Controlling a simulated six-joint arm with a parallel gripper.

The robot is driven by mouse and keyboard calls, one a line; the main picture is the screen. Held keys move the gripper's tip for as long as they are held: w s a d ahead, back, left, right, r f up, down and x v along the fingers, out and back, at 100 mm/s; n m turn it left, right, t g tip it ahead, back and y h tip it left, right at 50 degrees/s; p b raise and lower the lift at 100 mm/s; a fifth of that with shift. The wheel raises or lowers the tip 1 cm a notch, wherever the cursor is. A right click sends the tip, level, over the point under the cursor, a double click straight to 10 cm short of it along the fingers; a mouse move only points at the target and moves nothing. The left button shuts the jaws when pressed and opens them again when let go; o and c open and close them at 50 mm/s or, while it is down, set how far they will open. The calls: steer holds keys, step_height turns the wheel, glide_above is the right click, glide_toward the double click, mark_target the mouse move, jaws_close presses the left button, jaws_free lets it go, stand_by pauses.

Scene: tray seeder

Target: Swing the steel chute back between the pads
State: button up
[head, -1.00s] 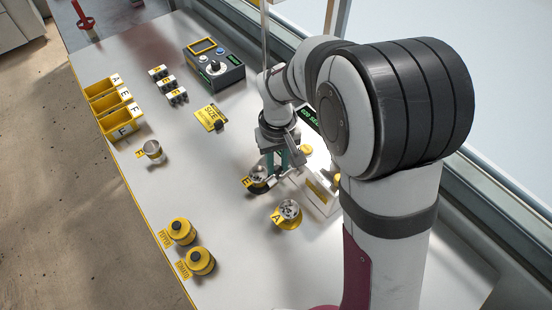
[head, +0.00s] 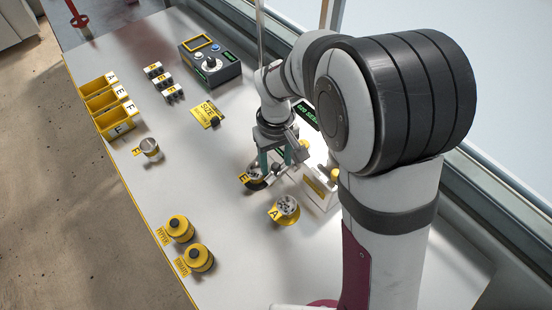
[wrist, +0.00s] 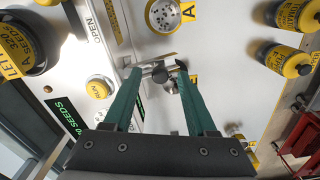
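The steel chute (wrist: 153,66) is a small bright metal piece by the fingertips in the wrist view, partly hidden by them. My gripper (wrist: 157,70) has two teal fingers held apart, one on each side of the knob. In the head view my gripper (head: 276,165) is low over the bench in front of the white seeder box (head: 319,190), beside the cup on the plate marked E (head: 255,172). Contact between fingers and chute cannot be made out.
A seed-filled cup on plate A (head: 288,206) stands close by. Two yellow-capped jars (head: 180,229) are at the front left. Yellow bins (head: 107,105), a cup marked F (head: 149,147) and a control box (head: 210,62) are farther left.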

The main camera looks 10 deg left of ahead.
mark_target(276, 166)
steer(key=shift+r, duration=0.1)
step_height(276, 166, up, 16)
steer(key=shift+f, duration=0.2)
stand_by(0.3)
steer(key=s+d+f+m, duration=0.2)
steer(key=s+d+m, duration=0.1)
steer(key=s, duration=0.4)
steer(key=s+d+f+m+y, duration=0.1)
steer(key=s+d+f+m, duration=0.1)
steer(key=s+d+m, duration=0.2)
steer(key=s+d+f+m, duration=0.1)
steer(key=s+d+m, duration=0.2)
steer(key=s, duration=0.7)
steer(key=shift+s+d+f+m+y, duration=0.25)
steer(key=shift+f+m+y, duration=0.15)
steer(key=shift+m, duration=0.4)
